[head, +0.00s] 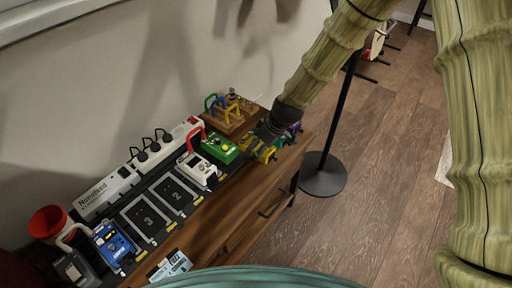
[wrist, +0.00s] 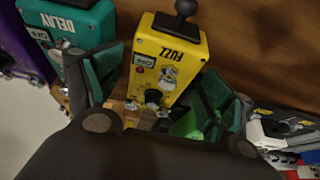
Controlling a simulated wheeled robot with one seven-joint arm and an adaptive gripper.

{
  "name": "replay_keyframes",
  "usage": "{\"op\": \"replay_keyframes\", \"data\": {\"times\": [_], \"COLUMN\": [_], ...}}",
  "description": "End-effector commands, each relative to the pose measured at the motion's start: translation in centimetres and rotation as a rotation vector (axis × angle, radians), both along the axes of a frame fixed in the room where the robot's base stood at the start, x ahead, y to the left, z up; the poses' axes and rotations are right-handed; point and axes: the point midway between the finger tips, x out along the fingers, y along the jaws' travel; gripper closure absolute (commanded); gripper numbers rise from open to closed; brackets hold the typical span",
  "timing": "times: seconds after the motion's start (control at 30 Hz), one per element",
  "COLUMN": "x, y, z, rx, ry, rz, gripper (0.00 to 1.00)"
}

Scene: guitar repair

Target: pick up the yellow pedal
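The yellow pedal (wrist: 168,50), labelled FUZZ, fills the middle of the wrist view with its knobs toward me and a dark round knob at its far end. My gripper (wrist: 158,85) is open, with one green-padded finger on each side of the pedal. Gaps show beside the pedal, more clearly on the right. In the head view my gripper (head: 262,140) is over the right end of the bench, and it partly hides the yellow pedal (head: 265,154).
A teal DELAY pedal (wrist: 85,30) is close on the left; a green pedal (head: 221,147) and a white pedal (head: 198,170) are on the other side. A blue pedal (head: 114,242), red cup (head: 48,222) and power strip (head: 108,190) lie farther along. A black stand (head: 322,176) is right.

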Motion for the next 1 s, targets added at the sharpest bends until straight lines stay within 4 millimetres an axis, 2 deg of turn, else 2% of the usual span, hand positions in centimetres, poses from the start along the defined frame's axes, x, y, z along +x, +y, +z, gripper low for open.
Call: {"op": "replay_keyframes", "data": {"times": [0.03,0.07,0.3,0.67,1.0], "x": [0.0,0.0,0.0,0.0,0.1], "y": [0.0,0.0,-0.1,-0.1,0.0], "z": [0.0,0.0,-0.1,0.1,2.9], "rx": [0.000,0.000,0.000,-0.001,0.000], "ry": [0.000,0.000,0.000,-0.001,-0.002], "rz": [0.000,0.000,-0.001,0.000,0.001], "gripper": [0.30,0.35,0.79,0.79,0.79]}}
